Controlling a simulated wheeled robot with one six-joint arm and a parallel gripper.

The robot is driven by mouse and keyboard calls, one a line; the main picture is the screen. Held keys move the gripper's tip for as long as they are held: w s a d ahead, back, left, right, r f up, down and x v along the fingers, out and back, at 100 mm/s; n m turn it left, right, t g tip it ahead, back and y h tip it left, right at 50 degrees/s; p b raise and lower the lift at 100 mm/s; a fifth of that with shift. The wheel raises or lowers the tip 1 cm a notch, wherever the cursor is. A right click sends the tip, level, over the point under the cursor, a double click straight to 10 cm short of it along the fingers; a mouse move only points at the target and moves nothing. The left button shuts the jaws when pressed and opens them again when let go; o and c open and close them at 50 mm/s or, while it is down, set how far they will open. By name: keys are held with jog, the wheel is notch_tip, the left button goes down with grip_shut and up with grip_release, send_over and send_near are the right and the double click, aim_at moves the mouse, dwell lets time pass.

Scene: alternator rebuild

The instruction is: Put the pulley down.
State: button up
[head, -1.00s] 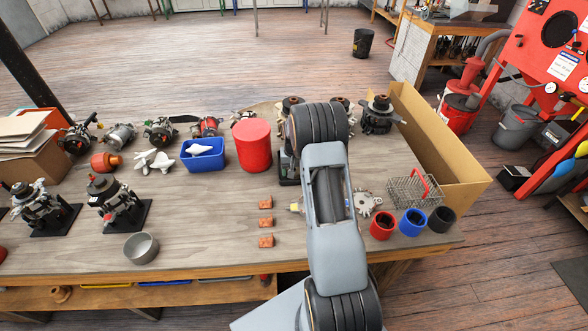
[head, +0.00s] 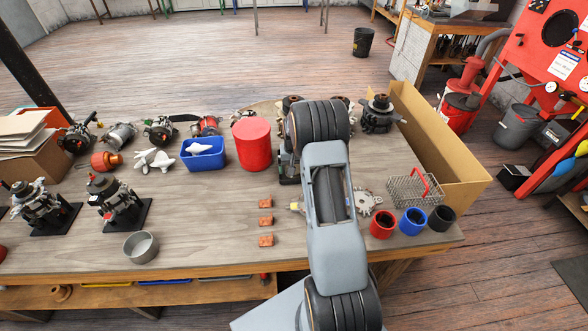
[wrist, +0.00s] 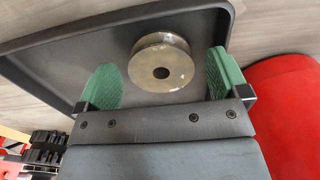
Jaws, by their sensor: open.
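The pulley (wrist: 162,62) is a dull metal disc with a dark centre hole. In the wrist view it lies on a dark tray or plate with a raised rim (wrist: 52,77). My gripper (wrist: 164,80) is open, with one green finger pad to the left of the pulley and one to the right. A gap shows on the left side; the right pad is close to the pulley, and I cannot tell if it touches. In the head view my arm hides the gripper and the pulley.
A red cylinder (head: 252,146) stands left of my arm; a red surface also fills the right of the wrist view. A blue bin (head: 203,160), alternators on stands and red, blue and black cups (head: 412,222) are on the bench.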

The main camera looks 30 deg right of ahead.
jog(key=s+a+r+n, duration=0.1)
jog(key=a+r, duration=0.2)
jog(key=r, duration=0.5)
jog(key=s+a+r, duration=0.2)
jog(key=r, duration=0.6)
jog(key=s+a+r+n+t, duration=0.1)
jog(key=s+a+r+n, duration=0.1)
jog(key=s+a, duration=0.5)
jog(key=s+a+r+n+t, duration=0.2)
jog(key=s+a, duration=0.5)
jog(key=s, duration=0.6)
jog(key=shift+s+a+t+b, duration=0.2)
jog(key=shift+a+t+b, duration=0.15)
jog(key=shift+b, duration=0.1)
